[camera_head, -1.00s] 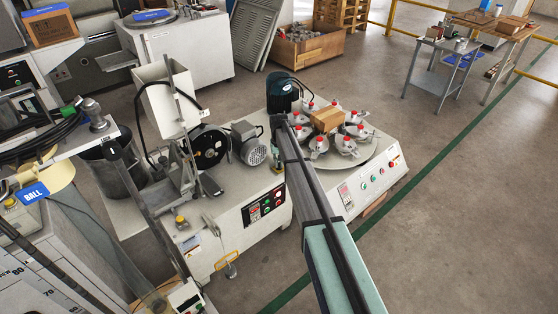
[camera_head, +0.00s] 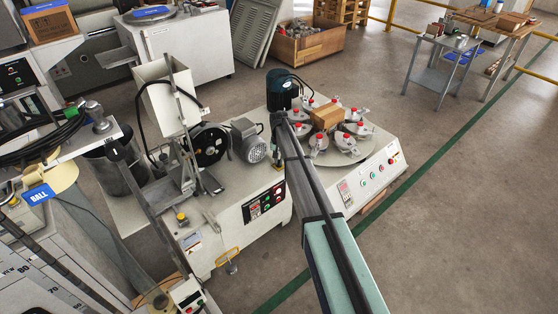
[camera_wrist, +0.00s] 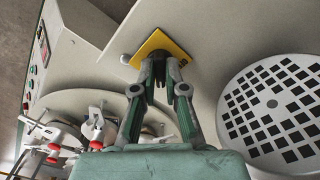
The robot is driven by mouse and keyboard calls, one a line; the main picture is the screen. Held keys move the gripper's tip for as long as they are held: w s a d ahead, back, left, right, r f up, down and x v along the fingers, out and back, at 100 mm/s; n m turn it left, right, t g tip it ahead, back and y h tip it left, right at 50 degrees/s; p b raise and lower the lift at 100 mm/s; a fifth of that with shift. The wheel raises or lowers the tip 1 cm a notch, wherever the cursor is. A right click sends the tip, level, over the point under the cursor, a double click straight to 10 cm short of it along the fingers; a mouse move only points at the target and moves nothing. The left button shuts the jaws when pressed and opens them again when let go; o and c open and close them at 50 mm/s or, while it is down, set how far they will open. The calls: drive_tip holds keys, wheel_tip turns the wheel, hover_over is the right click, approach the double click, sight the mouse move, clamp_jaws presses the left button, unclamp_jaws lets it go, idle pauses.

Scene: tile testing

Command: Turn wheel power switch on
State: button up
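In the wrist view, a yellow plate (camera_wrist: 180,42) lies on a pale machine top. My gripper (camera_wrist: 161,68) is over it, its fingertips close together. A dark shape sits between the tips; I cannot tell whether it is a switch knob or the finger pads. The tips hide the middle of the plate, and the switch cannot be made out clearly. In the head view, my arm hides most of the gripper, which is beside the grey motor (camera_head: 248,140). The machine's front panel (camera_head: 264,203) carries several buttons.
A round perforated motor cover (camera_wrist: 275,108) stands close to the right of my fingers in the wrist view. Behind is a turntable (camera_head: 370,147) with several red-knobbed clamps and a brown block (camera_head: 326,117). Open floor (camera_head: 450,220) lies to the right.

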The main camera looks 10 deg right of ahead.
sight(279, 161)
drive_tip(key=shift+o, duration=1.4)
drive_tip(key=shift+r, duration=0.1)
wheel_tip(279, 161, up, 12)
